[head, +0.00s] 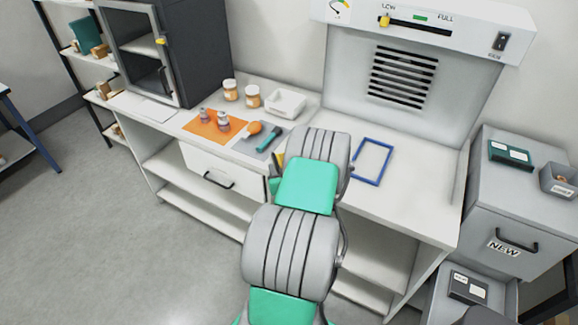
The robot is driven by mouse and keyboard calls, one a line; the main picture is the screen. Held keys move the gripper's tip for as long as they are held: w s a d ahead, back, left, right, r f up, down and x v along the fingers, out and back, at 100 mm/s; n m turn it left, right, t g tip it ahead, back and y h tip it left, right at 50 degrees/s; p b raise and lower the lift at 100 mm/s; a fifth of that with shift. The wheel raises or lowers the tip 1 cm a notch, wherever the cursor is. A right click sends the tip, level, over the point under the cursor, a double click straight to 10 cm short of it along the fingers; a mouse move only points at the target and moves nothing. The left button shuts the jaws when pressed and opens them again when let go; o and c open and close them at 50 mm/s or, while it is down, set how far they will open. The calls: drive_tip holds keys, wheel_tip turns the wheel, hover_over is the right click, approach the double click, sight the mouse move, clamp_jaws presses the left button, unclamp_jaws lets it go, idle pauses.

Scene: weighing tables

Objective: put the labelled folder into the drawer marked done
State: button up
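A dark green, flat item with a pale label (510,155), possibly the folder, lies on top of the grey cabinet at the right. A dark item with white labels (468,288) lies on or in a lower grey unit in front of that cabinet. The cabinet's drawer (516,240) has a dark handle and is marked NEW; it looks shut. I see no drawer marked done in this view. My gripper (277,172) is mostly hidden behind my own arm over the bench; only small dark and yellow parts show. I cannot tell whether it holds anything.
The white bench (415,197) carries a blue frame (372,161), an orange mat (208,132) with small bottles, jars (252,96) and a white tray (285,103). A vented hood (403,75) stands behind. A grey bin (560,180) sits on the cabinet. Floor at left is clear.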

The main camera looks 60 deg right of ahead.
clamp_jaws()
drive_tip(key=shift+r, duration=0.15)
idle(0.6)
